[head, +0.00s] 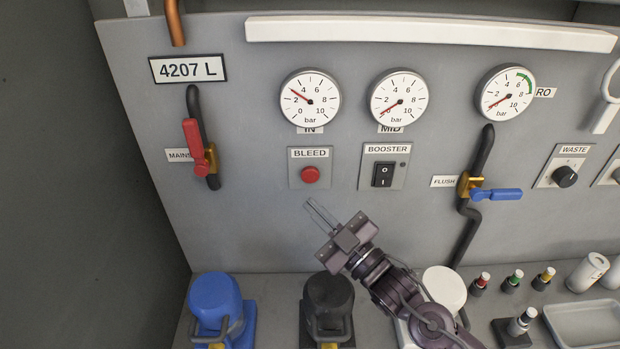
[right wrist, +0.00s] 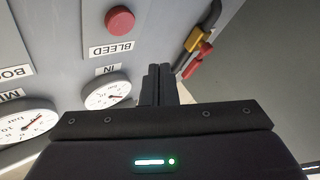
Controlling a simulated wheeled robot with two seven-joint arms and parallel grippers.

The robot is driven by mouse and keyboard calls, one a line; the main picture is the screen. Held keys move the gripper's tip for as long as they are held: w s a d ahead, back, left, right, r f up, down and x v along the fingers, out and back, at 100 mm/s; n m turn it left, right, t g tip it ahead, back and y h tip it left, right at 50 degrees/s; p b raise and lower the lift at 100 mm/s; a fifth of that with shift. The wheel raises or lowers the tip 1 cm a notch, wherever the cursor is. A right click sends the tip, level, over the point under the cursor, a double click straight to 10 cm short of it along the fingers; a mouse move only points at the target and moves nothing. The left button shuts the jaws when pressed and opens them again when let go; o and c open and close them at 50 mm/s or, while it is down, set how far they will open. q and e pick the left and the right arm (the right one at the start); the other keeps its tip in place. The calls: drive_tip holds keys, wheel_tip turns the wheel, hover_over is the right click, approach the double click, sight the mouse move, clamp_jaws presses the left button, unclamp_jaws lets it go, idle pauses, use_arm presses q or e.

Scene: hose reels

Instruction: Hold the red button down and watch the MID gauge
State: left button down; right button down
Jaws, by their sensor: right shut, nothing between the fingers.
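The red button (head: 311,175) sits on its plate under the BLEED label, and also shows in the right wrist view (right wrist: 120,19). The MID gauge (head: 399,98) is to its upper right; its red needle points to the lower left, near 0. It shows partly in the right wrist view (right wrist: 25,124). My right gripper (head: 309,204) has its fingers shut and empty, pointing at the panel. In the head view its tips appear just below the button, apart from it. My left gripper is not in view.
The IN gauge (head: 310,98) reads about 3 and the RO gauge (head: 505,94) near 0. The black BOOSTER switch (head: 383,175) is right of the button. A red-handled valve (head: 197,150) is at left.

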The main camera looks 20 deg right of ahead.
sight(304, 175)
drive_tip(key=shift+w+d+b, duration=0.15)
drive_tip(key=shift+w+d, duration=0.1)
drive_tip(key=shift+w, duration=0.6)
drive_tip(key=shift+w+d+b, duration=0.15)
drive_tip(key=shift+w+d, duration=0.1)
drive_tip(key=shift+w, duration=0.65)
drive_tip(key=shift+w+d+b, duration=0.15)
drive_tip(key=shift+w+d, duration=0.1)
drive_tip(key=shift+w, duration=0.6)
drive_tip(key=shift+w+d, duration=0.1)
drive_tip(key=shift+w, duration=0.3)
drive_tip(key=shift+w+d, duration=0.2)
drive_tip(key=shift+w, duration=0.3)
idle(0.7)
idle(2.3)
drive_tip(key=shift+s+a, duration=0.3)
drive_tip(key=shift+s, duration=0.6)
